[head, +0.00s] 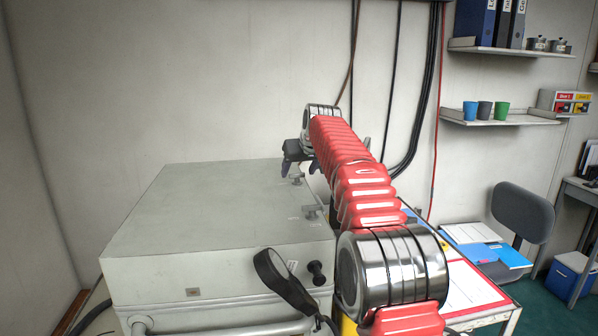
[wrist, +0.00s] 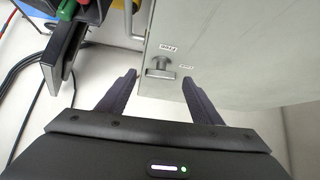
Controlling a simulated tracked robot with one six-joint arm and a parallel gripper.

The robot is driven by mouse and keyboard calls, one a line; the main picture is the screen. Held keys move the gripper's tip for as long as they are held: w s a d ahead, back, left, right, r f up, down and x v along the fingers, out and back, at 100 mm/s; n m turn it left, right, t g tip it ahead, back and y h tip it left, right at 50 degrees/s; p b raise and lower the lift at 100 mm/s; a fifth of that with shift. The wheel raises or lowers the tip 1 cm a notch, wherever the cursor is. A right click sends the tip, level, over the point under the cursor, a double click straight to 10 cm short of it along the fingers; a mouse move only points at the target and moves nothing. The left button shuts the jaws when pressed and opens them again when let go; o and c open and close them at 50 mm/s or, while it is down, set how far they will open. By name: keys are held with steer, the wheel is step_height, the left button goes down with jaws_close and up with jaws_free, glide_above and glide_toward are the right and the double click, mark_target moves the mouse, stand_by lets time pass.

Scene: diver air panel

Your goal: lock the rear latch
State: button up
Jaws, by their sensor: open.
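A large grey case (head: 210,215) stands at the left of the head view. Two small metal latches show on its top near the right edge: the rear latch (head: 295,179) farther off and another latch (head: 312,212) nearer. My gripper (head: 299,167) is at the far right corner of the case, close to the rear latch. In the wrist view a metal T-shaped latch (wrist: 160,68) sits near the case edge, between two small labels. My gripper (wrist: 159,77) is open, with one fingertip on each side of that latch in the picture. Whether the fingers touch it cannot be told.
A black strap-like handle (head: 285,280) and a black knob (head: 317,272) are at the near side of the case. A table with papers (head: 470,285) stands to the right. In the wrist view, a dark part with coloured pieces (wrist: 70,35) and cables lie upper left.

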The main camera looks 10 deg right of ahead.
steer(key=shift+w+f, duration=0.25)
steer(key=shift+w, duration=0.05)
steer(key=c, duration=1.1)
